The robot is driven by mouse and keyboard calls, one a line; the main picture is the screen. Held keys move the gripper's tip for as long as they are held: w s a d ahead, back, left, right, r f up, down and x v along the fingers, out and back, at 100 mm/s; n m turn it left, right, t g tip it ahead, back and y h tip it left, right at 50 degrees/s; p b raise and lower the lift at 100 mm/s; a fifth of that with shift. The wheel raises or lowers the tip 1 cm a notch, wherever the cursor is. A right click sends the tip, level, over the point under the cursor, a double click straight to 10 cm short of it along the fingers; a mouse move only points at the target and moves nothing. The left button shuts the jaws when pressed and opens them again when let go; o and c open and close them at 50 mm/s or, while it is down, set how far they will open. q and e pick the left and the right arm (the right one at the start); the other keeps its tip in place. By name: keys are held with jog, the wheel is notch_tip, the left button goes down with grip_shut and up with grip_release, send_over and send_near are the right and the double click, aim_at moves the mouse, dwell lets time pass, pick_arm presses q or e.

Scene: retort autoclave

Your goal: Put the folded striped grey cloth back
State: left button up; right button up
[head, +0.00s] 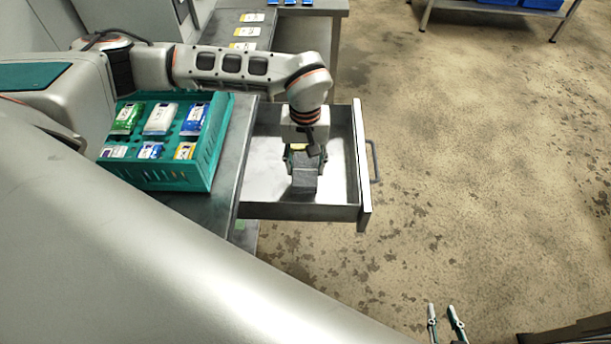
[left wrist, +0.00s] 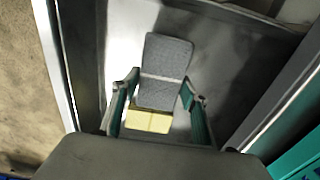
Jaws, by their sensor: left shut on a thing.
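The folded grey cloth (head: 305,181) is between the fingers of my left gripper (head: 305,162), inside the open drawer (head: 264,211). In the left wrist view, the cloth (left wrist: 166,58) has a pale stripe across it, and the green-padded fingers of my left gripper (left wrist: 158,100) close on its near end. Whether the cloth touches the drawer floor is hard to tell. My right gripper (head: 446,322) is at the bottom right of the head view, fingers apart and empty, over the floor.
A yellow thing (left wrist: 149,121) shows beside the cloth's near end. A green crate (head: 170,178) with several packets stands on the counter left of the drawer. The drawer's front (head: 361,165) has a handle on its right. Floor right of it is clear.

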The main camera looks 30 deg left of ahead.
aim_at(305, 177)
pick_arm(q)
jog(key=shift+f, duration=2.45)
jog(key=shift+f, duration=0.15)
jog(key=o, duration=1.1)
jog(key=shift+c, duration=0.2)
notch_tip(305, 177, up, 12)
jog(key=shift+r, duration=0.15)
